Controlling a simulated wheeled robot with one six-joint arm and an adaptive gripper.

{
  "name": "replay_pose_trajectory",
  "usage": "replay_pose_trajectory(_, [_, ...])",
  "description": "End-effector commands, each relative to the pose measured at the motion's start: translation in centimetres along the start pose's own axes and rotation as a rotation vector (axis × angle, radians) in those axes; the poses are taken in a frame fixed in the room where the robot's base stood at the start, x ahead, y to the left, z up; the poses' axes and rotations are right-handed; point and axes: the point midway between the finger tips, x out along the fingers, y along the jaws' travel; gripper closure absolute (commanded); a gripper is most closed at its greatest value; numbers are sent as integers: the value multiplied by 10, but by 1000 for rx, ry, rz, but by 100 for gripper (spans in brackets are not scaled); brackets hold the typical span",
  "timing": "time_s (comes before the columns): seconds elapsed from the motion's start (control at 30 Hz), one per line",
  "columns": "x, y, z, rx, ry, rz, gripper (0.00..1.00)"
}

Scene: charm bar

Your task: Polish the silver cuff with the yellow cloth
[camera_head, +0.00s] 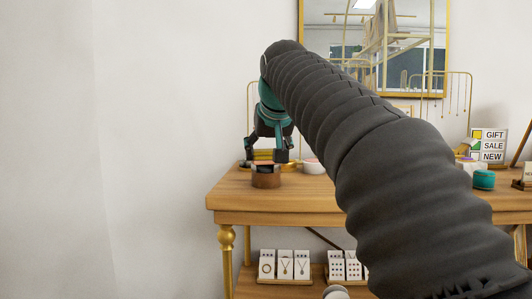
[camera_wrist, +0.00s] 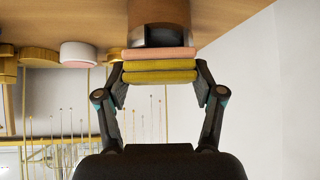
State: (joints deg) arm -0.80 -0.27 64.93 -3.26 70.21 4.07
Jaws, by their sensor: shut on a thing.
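My gripper (camera_head: 267,157) is at the left part of the wooden table, its fingers pointing down. In the wrist view my gripper (camera_wrist: 160,78) is shut on the yellow cloth (camera_wrist: 160,76), a folded stack with yellow layers and a pink layer. The cloth also shows between the fingers in the head view (camera_head: 263,154). Right beyond the pink layer is the silver cuff (camera_wrist: 160,38), a shiny grey band at the end of a brown round stand (camera_wrist: 158,12). I cannot tell whether cloth and cuff touch. In the head view the brown stand (camera_head: 266,181) sits below my gripper; the cuff is hard to make out.
A white round dish (camera_head: 313,167) stands just right of my gripper on the table (camera_head: 320,199). Gold jewelry racks (camera_head: 250,105) stand behind. A GIFT SALE NEW sign (camera_head: 489,144) and a teal round box (camera_head: 484,180) are at the right. Necklace cards (camera_head: 285,265) are on the lower shelf.

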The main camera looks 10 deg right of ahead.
Motion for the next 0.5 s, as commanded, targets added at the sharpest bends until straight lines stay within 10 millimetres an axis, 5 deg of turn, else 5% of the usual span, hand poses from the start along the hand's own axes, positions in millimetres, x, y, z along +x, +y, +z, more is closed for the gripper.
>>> replay_pose_trajectory(0.5, [-4, 0, 4, 0, -3, 0, 66])
